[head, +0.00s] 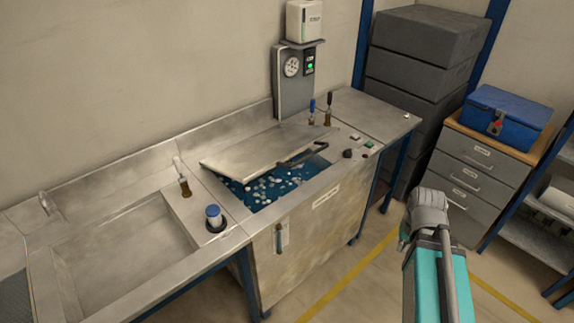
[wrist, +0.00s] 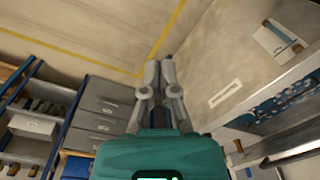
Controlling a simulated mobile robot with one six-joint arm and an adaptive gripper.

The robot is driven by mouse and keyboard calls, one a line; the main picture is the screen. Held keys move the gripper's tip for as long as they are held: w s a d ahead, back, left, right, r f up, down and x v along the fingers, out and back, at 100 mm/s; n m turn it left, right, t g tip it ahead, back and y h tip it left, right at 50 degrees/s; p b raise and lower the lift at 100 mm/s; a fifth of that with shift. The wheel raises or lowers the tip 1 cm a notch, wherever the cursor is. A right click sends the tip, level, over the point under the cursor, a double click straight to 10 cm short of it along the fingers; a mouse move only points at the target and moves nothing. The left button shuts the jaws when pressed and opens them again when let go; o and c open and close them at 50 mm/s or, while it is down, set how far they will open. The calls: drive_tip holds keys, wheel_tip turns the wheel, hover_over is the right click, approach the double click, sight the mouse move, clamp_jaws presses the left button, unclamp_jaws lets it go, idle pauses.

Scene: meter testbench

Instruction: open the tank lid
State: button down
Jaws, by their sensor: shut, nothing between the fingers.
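The tank lid (head: 250,147) is a flat steel panel on the bench in the head view. It is tilted, with its front edge raised over the tank. Its dark bar handle (head: 303,155) runs along the front right edge. The tank (head: 326,215) shows blue liquid with pale floating bits (head: 270,187) under the lid; the liquid also shows at the right of the wrist view (wrist: 290,97). My gripper (wrist: 160,66) is shut and empty in the wrist view, pointing at the floor in front of the tank. It is clear of the lid and handle.
A sink basin (head: 110,248) lies left of the tank. A gauge post (head: 292,85) and small upright levers (head: 328,108) stand behind and right of the lid. A drawer cabinet (head: 470,176) with a blue toolbox (head: 508,112) stands right. The floor before the tank is open.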

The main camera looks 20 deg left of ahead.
drive_tip(key=w+a+f+m+t+y+b, duration=0.3)
drive_tip(key=w+a+m+y+b, duration=0.3)
drive_tip(key=a+b, duration=0.4)
drive_tip(key=w+a+f+m+t+y+b, duration=0.3)
drive_tip(key=w+a+m+t+y+b, duration=0.2)
drive_tip(key=w+a+m+b, duration=0.3)
drive_tip(key=w+a+f+m+t+y+b, duration=0.3)
drive_tip(key=w+a+m+y+b, duration=0.4)
drive_tip(key=a+m+b, duration=0.3)
drive_tip(key=w+a+b, duration=0.1)
drive_tip(key=a+b, duration=0.3)
drive_tip(key=b, duration=0.1)
drive_tip(key=shift+f+t+b, duration=0.15)
drive_tip(key=shift+t+b, duration=0.2)
drive_tip(key=shift+t, duration=0.05)
drive_tip(key=shift+a, duration=0.2)
